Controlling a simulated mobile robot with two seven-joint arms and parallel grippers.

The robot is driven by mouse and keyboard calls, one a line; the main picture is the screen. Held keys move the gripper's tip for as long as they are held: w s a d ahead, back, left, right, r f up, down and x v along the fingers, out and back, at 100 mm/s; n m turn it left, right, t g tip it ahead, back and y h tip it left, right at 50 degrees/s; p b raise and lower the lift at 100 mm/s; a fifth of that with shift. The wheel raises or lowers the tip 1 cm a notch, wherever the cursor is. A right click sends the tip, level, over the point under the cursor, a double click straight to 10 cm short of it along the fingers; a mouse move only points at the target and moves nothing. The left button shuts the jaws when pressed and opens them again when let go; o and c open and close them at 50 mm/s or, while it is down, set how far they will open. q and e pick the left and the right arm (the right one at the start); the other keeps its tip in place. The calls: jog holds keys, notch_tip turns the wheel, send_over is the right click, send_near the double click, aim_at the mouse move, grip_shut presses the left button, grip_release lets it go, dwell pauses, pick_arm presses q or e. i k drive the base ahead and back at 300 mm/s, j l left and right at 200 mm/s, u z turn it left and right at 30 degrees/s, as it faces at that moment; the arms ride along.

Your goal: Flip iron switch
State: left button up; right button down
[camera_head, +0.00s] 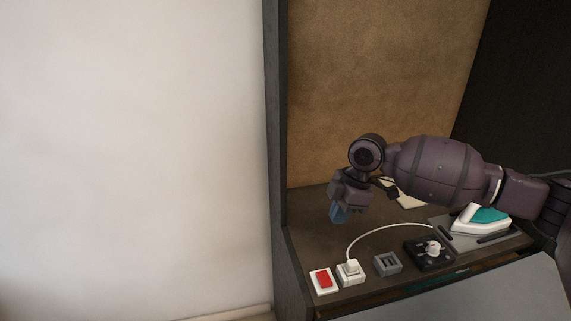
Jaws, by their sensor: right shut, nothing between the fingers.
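A red rocker switch (324,279) in a white frame sits at the front left of the brown vanity counter. A white plug (350,270) stands in a white socket just right of it, and a white cord runs from it toward the iron (482,221). The iron is white and teal and rests on a grey stand (448,231) at the right. My right gripper (339,215) points down above the counter, behind the plug and apart from the switch. It is shut and empty. My left gripper is out of view.
A grey slotted block (387,263) and a black panel with a white knob (430,252) sit right of the plug. A pale flat item (404,197) lies partly hidden behind my arm. A dark upright panel (278,150) bounds the counter on the left.

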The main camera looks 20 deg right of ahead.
aim_at(323, 277)
jog(key=k+j, duration=0.7)
jog(key=k, duration=0.2)
